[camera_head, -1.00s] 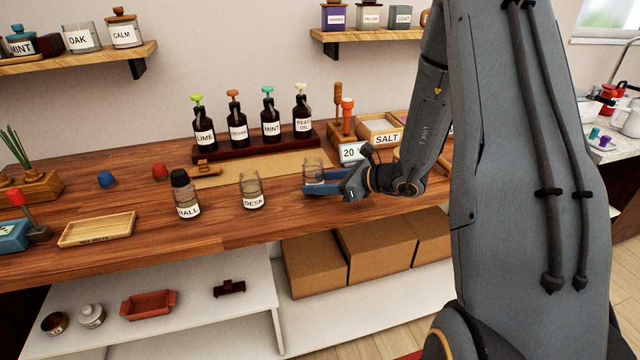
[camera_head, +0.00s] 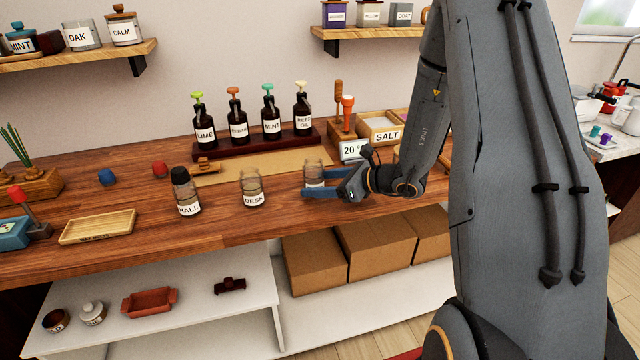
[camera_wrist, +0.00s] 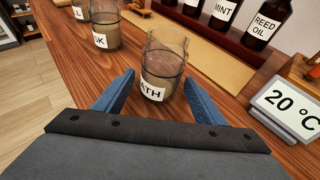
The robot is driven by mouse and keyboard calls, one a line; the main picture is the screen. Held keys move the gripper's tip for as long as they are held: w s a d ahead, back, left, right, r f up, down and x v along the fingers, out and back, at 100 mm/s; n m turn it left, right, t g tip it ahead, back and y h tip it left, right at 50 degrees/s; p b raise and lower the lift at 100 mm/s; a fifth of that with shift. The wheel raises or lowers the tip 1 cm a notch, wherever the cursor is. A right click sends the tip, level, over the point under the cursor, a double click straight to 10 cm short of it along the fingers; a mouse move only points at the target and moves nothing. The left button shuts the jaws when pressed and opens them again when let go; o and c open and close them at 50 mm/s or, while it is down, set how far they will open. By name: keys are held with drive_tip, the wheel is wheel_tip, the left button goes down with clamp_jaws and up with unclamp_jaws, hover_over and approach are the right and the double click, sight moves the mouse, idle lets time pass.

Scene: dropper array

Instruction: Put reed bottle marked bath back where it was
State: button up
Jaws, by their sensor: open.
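The reed bottle marked bath (camera_wrist: 163,70) is a clear glass jar holding tan liquid. It stands upright on the wooden counter. Its label, partly cut off, reads "ATH" in the wrist view. In the head view the bottle (camera_head: 313,172) is the rightmost of three jars, its lower part and label hidden behind my gripper. My gripper (camera_wrist: 158,88) is open, with its blue fingers on either side of the bottle's lower part and gaps visible between fingers and glass. In the head view my gripper (camera_head: 322,186) reaches in from the right.
Jars marked DESK (camera_head: 252,190) and HALL (camera_head: 186,194) stand to the left. Behind are a tan mat (camera_head: 255,168), a dark rack (camera_head: 215,147) of dropper bottles, a 20 °C display (camera_head: 353,151) and a SALT box (camera_head: 380,127). The counter's front edge is close.

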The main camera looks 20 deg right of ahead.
drive_tip(key=b+v, duration=0.2)
drive_tip(key=v, duration=0.9)
drive_tip(key=shift+s+d+r, duration=0.15)
drive_tip(key=shift+s+d, duration=0.1)
drive_tip(key=shift+s+a, duration=0.25)
drive_tip(key=s+a+f+n+g+h, duration=0.1)
drive_tip(key=s+a+f+n+g, duration=0.1)
drive_tip(key=s+a+n+g, duration=0.75)
drive_tip(key=s+r+n+t+h, duration=0.1)
drive_tip(key=s+n+h, duration=0.6)
drive_tip(key=n, duration=1)
drive_tip(key=shift+s+d+h, duration=0.4)
drive_tip(key=shift+d+h, duration=0.05)
drive_tip(key=shift+h, duration=0.25)
drive_tip(key=shift+n, duration=0.25)
